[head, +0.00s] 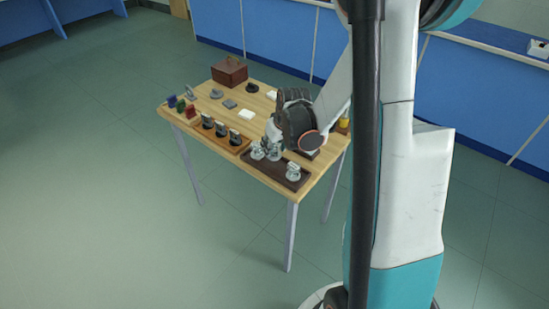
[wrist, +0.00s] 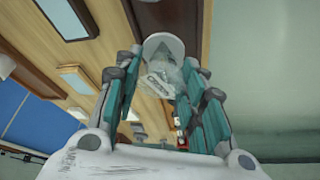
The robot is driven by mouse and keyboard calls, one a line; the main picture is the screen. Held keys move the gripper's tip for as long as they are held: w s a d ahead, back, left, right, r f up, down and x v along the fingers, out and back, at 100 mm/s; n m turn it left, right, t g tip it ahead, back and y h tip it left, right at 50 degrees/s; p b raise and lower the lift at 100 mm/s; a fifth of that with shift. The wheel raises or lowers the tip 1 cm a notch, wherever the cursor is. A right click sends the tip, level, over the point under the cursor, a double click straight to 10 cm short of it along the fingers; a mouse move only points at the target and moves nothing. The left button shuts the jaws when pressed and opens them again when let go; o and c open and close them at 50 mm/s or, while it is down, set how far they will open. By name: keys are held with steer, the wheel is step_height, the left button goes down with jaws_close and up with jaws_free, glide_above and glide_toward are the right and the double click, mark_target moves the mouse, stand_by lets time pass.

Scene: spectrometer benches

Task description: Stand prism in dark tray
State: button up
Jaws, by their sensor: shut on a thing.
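The dark tray (head: 276,174) lies along the table's front right edge in the head view. A pale, glassy piece on a small mount (head: 292,171) stands at its right end, and a similar one (head: 257,151) shows at its left end. My gripper (head: 273,152) is low over the left half of the tray. In the wrist view my gripper (wrist: 160,88) is shut on a clear prism (wrist: 158,82) between its teal fingers. A pale round-edged piece (wrist: 163,46) shows just beyond the prism. I cannot tell whether the prism touches the tray.
An orange-brown tray (head: 232,148) with several dark holders stands left of the dark tray. A brown box (head: 229,71) is at the table's back. Small coloured pieces (head: 181,106) sit at the left edge. Floor left of the table is clear.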

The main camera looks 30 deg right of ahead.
mark_target(274, 155)
steer(key=shift+f+b, duration=0.8)
steer(key=shift+f, duration=1.35)
steer(key=shift+f, duration=0.2)
steer(key=o, duration=1.1)
steer(key=shift+r, duration=0.15)
steer(key=shift+s+r, duration=0.1)
steer(key=shift+r, duration=0.2)
steer(key=p+v, duration=0.4)
steer(key=v, duration=0.7)
steer(key=shift+s+r, duration=0.1)
steer(key=shift+r, duration=0.15)
